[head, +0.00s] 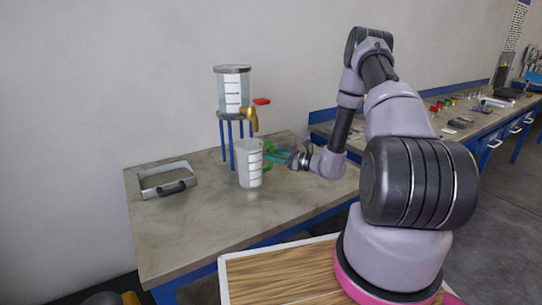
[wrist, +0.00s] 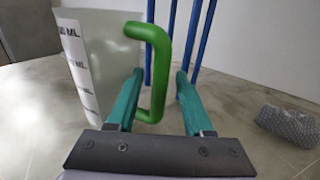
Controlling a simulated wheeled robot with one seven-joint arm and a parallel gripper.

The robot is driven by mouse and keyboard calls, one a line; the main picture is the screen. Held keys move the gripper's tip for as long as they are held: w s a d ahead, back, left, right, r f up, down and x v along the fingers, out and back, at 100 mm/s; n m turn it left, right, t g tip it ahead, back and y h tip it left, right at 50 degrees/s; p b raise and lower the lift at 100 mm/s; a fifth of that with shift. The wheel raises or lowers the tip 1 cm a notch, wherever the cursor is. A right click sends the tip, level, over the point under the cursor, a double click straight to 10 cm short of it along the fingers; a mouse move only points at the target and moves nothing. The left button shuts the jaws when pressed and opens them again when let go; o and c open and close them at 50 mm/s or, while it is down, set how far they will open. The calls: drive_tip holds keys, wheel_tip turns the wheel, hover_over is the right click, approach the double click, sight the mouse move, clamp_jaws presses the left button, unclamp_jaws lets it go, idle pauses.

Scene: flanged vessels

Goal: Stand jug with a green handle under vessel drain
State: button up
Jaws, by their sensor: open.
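The jug (head: 250,165) is a pale, see-through measuring jug with a white scale. It stands upright on the table, in front of the vessel stand. Its green handle (wrist: 158,70) is on its right side in the head view. The vessel (head: 232,90) is a clear cylinder with a grey lid on a blue-legged stand; its brass drain tap (head: 250,119) with a red lever (head: 262,101) points forward above the jug. My gripper (wrist: 158,85) has teal fingers, open, one on each side of the green handle. The jug also shows in the wrist view (wrist: 98,50).
A grey metal tray or frame with a dark handle (head: 168,180) lies on the table's left. A grey textured cylinder (wrist: 288,125) lies at right in the wrist view. Blue stand legs (wrist: 192,40) are close behind the handle. The table's front (head: 200,235) is clear.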

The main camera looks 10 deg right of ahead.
drive_tip(key=v, duration=1.2)
drive_tip(key=shift+r, duration=0.1)
drive_tip(key=s+a+r+n+g+h, duration=0.1)
drive_tip(key=s+a+r+n+g, duration=0.2)
drive_tip(key=r+n, duration=0.3)
drive_tip(key=s+a+r+n+g+h, duration=0.1)
drive_tip(key=s+a+r+n+g, duration=0.25)
drive_tip(key=r, duration=0.45)
drive_tip(key=s+a+r+n+g+h, duration=0.1)
drive_tip(key=s+a+r+n+g, duration=0.25)
drive_tip(key=r, duration=0.35)
drive_tip(key=s+d+r+n+t+h, duration=0.3)
drive_tip(key=s+r+n+t+h, duration=0.3)
drive_tip(key=s+r, duration=0.9)
drive_tip(key=n+h, duration=0.2)
drive_tip(key=h, duration=0.1)
drive_tip(key=shift+s+r+n, duration=0.25)
drive_tip(key=shift+r+n, duration=0.05)
drive_tip(key=shift+r, duration=0.1)
